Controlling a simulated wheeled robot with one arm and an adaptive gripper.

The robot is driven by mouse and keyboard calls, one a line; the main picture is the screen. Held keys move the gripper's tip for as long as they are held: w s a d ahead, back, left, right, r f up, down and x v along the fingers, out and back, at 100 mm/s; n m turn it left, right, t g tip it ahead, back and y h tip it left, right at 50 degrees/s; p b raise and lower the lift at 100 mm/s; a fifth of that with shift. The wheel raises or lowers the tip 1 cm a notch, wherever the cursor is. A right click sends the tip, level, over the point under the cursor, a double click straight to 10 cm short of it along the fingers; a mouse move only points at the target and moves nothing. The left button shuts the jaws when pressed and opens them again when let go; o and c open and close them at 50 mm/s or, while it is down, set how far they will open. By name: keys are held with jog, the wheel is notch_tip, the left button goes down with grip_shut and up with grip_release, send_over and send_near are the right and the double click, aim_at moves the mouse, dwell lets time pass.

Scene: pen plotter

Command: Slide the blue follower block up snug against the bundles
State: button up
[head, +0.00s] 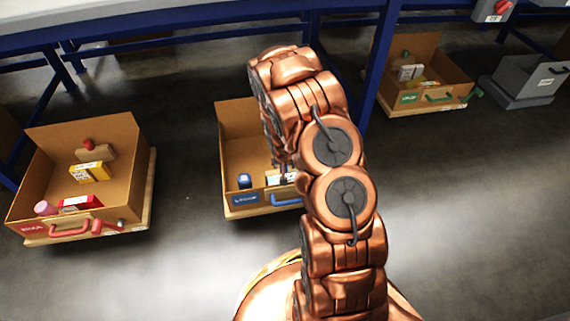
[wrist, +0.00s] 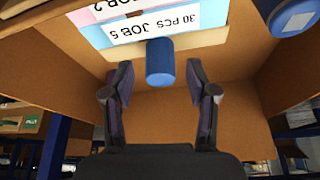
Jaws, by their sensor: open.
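The follower is a pale tan block (wrist: 208,60) with a blue cylindrical knob (wrist: 160,52) in the wrist view. Its face lies right beside the labelled bundles (wrist: 165,27); I cannot tell whether they touch. My gripper (wrist: 160,74) is open, with one finger on each side of the knob and a gap at both sides. In the head view, the cardboard box with the blue handle (head: 237,141) holds a white-labelled bundle (head: 283,178) near its front. My arm hides the follower and most of my gripper there.
A loose blue cylinder (head: 245,181) stands beside the bundles; it also shows in the wrist view (wrist: 292,17). A red-handled box (head: 135,160) stands left, a green-handled box (head: 425,50) back right, and a grey bin (head: 530,80) beyond it. Dark floor between them is clear.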

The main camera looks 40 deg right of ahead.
jog(key=v, duration=1.2)
dwell(0.3)
